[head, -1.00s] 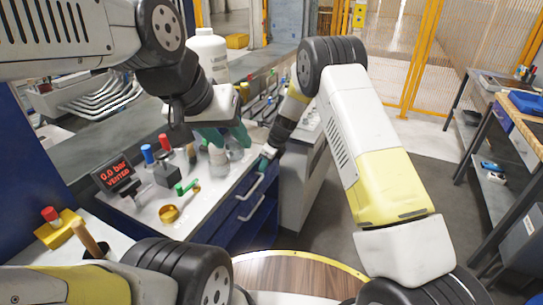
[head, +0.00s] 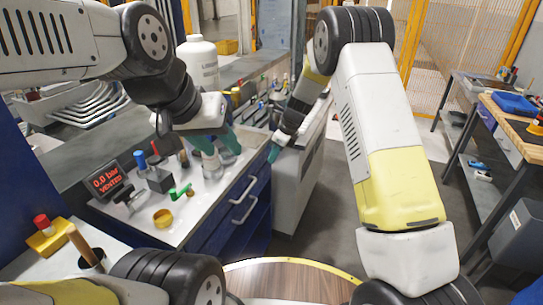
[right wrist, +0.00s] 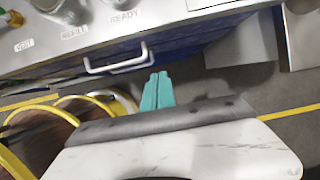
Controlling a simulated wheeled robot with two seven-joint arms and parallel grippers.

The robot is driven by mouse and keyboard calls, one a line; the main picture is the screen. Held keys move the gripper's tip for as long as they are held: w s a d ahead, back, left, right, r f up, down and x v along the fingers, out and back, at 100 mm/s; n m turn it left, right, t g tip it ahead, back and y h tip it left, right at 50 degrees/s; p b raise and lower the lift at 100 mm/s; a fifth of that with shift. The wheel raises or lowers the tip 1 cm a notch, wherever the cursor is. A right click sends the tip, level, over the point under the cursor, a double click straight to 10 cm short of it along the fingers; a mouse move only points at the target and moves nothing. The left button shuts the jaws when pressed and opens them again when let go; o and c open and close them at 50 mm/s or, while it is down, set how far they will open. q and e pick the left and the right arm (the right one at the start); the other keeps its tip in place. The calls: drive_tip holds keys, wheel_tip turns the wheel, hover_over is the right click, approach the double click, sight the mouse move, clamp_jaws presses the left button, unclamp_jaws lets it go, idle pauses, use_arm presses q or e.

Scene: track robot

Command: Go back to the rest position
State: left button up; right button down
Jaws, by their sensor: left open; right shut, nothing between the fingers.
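My left gripper (head: 222,144) has teal fingers, parted over the white bench top (head: 228,180), around or just in front of a small grey canister (head: 211,163); I cannot tell whether they touch it. My right gripper (head: 274,153) hangs just off the right end of the bench, with its teal fingers pointing down. In the right wrist view its fingers (right wrist: 157,92) are together with nothing between them, in front of the blue drawer cabinet and its white handle (right wrist: 118,66).
A red-lit gauge display (head: 107,182), a gold ring (head: 163,217) and a green valve handle (head: 180,191) sit on the bench. Drawer handles (head: 243,210) stick out of its front. A side table (head: 515,130) stands at right. The floor between is clear.

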drive_tip(key=s+d+r+n+t, duration=0.1)
drive_tip(key=s+d+r+n, duration=0.5)
drive_tip(key=r, duration=0.5)
drive_tip(key=s+d+r+n+t, duration=0.1)
drive_tip(key=s+d+r+n, duration=0.4)
drive_tip(key=s+d+r, duration=0.45)
drive_tip(key=s+d+r+n+t+h, duration=0.1)
drive_tip(key=s+d+r+n, duration=0.1)
drive_tip(key=s+n, duration=0.3)
drive_tip(key=s+d+r+n+t+h, duration=0.1)
drive_tip(key=s+d+r+n, duration=0.2)
drive_tip(key=s, duration=1)
drive_tip(key=shift+s+d+n+t, duration=0.25)
drive_tip(key=shift+d+n+t, duration=0.15)
drive_tip(key=shift+n, duration=1.2)
